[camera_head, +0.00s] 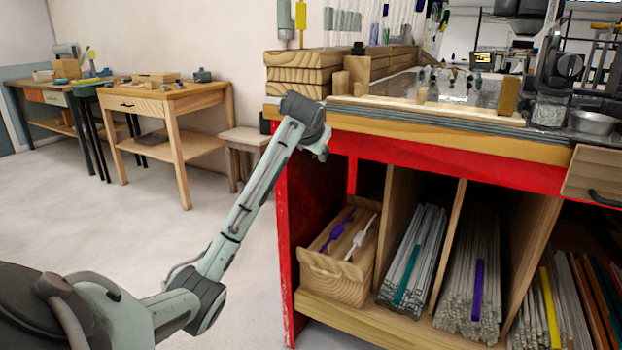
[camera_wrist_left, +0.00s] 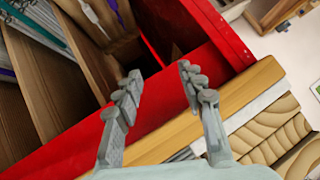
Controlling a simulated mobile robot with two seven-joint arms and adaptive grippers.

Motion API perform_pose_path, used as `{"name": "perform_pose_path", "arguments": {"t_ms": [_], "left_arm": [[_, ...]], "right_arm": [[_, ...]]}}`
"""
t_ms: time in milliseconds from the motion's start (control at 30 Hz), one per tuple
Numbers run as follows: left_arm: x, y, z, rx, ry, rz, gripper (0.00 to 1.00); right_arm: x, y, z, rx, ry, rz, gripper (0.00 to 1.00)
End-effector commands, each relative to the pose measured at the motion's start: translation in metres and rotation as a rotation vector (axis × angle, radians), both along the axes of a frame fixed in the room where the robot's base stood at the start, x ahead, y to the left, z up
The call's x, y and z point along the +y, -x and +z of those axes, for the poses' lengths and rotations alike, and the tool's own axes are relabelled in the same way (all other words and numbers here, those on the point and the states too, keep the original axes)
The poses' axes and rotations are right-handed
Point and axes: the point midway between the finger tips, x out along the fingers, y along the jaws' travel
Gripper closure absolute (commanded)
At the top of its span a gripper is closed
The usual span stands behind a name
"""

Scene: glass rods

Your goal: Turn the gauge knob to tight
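A dark machine (camera_head: 548,75) with a round black knob-like part (camera_head: 569,66) stands on the bench top at the right of the head view. I cannot tell whether this is the gauge knob, and no tight marking is readable. My left gripper (camera_head: 322,148) is at the bench's front left corner, far to the left of that part and lower. Its fingers are mostly hidden by the wrist in the head view. In the left wrist view the left gripper (camera_wrist_left: 158,72) is open and empty, with its fingers over the bench's red and wooden edge. My right gripper is not in view.
The bench's red front rail (camera_head: 440,145) and wooden edge (camera_head: 450,132) are close to my left gripper. Stacked wood blocks (camera_head: 305,75) stand at the bench's left end. A glass jar (camera_head: 549,111) and metal bowl (camera_head: 592,122) stand near the machine. Rod bundles (camera_head: 413,260) fill the shelf below.

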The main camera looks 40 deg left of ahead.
Motion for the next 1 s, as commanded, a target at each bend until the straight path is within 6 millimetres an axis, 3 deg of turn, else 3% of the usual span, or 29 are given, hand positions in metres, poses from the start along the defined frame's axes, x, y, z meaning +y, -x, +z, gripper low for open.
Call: {"name": "perform_pose_path", "arguments": {"t_ms": [200, 400, 800, 1000], "left_arm": [[-0.001, 0.002, -0.043, 0.054, -0.019, -0.013, 0.6], [-0.002, 0.004, -0.066, 0.082, -0.03, -0.022, 0.6], [-0.002, 0.005, -0.074, 0.091, -0.033, -0.026, 0.6], [-0.002, 0.005, -0.074, 0.091, -0.033, -0.026, 0.83]], "right_arm": [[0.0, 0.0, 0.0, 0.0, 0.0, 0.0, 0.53], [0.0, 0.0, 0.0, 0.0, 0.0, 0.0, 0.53], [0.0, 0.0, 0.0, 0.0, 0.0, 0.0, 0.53], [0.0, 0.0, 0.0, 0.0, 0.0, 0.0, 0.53]]}}
